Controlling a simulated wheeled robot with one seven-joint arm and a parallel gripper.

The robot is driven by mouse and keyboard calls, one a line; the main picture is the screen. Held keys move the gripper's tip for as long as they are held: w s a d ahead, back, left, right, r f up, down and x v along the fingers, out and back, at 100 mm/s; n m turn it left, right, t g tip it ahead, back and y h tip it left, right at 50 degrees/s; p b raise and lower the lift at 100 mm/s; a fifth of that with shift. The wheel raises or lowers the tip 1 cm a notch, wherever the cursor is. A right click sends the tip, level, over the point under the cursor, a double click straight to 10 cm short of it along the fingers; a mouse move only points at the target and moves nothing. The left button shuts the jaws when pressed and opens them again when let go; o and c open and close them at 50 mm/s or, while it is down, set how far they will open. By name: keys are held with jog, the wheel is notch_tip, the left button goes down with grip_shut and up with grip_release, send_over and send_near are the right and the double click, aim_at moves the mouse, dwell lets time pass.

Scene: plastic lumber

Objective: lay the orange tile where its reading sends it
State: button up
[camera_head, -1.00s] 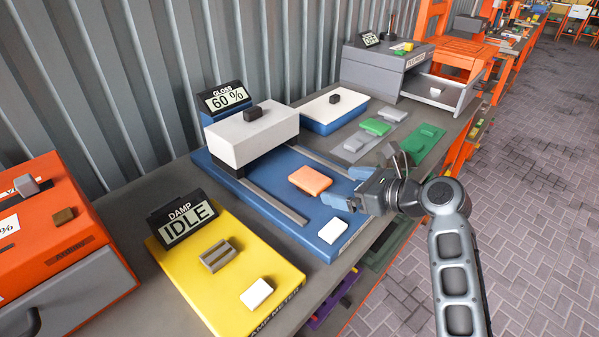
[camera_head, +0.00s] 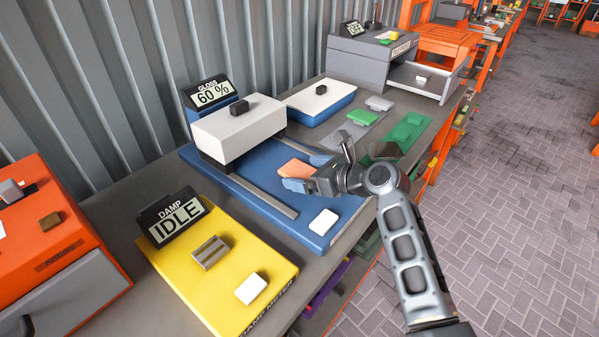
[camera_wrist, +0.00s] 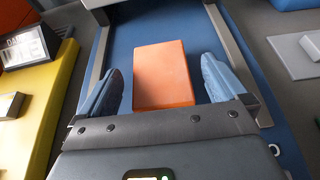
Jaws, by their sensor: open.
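The orange tile (camera_head: 296,171) lies flat on the blue base of the gloss meter (camera_head: 237,180), in front of its white head (camera_head: 238,131). The gloss display (camera_head: 211,93) reads 60 %. My gripper (camera_head: 283,180) is open, low over the blue base at the tile. In the wrist view the orange tile (camera_wrist: 163,75) lies between my two blue fingers (camera_wrist: 162,90), with a gap on each side. In the head view my gripper hides part of the tile.
A yellow damp meter (camera_head: 217,265) reading IDLE stands at the front left, beside an orange drawer unit (camera_head: 50,225). Grey and green mats (camera_head: 350,132) with small blocks lie behind my gripper. A grey machine with an open drawer (camera_head: 427,78) stands farther back.

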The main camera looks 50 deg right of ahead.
jog(key=shift+c, duration=0.4)
jog(key=c, duration=1.1)
jog(key=shift+r, duration=0.1)
